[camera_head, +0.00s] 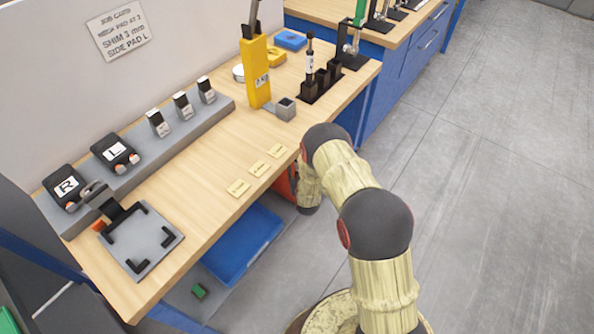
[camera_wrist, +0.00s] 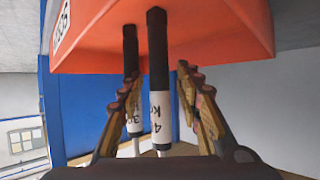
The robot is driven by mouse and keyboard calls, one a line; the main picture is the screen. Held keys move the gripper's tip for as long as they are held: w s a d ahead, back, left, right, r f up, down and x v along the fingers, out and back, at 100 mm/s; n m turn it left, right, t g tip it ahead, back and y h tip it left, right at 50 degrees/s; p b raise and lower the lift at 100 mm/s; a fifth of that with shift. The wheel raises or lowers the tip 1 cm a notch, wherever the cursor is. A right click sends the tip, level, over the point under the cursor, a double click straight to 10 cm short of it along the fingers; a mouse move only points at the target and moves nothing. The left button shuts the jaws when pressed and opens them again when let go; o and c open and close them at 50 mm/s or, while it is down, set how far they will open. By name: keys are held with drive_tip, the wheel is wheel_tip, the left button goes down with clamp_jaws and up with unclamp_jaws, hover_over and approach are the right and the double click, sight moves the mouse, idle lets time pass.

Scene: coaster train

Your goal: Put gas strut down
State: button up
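In the wrist view my gripper (camera_wrist: 160,80) has its two fingers spread, with a gap on each side of a gas strut (camera_wrist: 159,85). This strut has a black body, a white label with a "4" and a silver rod. A second gas strut (camera_wrist: 130,50) stands beside it, partly behind the left finger. The upper ends of both meet an orange-red box (camera_wrist: 215,30) at the top of the picture. In the head view my gripper is hidden behind my arm, and the orange-red box (camera_head: 285,186) shows partly at the bench edge.
On the bench, another strut-like part (camera_head: 310,62) stands in a black holder (camera_head: 322,84) near a yellow upright tool (camera_head: 255,72). A grey fixture plate (camera_head: 141,240) lies at front left. A blue bin (camera_head: 243,243) is under the bench. Open floor lies to the right.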

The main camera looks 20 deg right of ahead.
drive_tip(key=shift+r, duration=0.1)
drive_tip(key=p+v, duration=0.4)
drive_tip(key=v, duration=0.8)
idle(0.4)
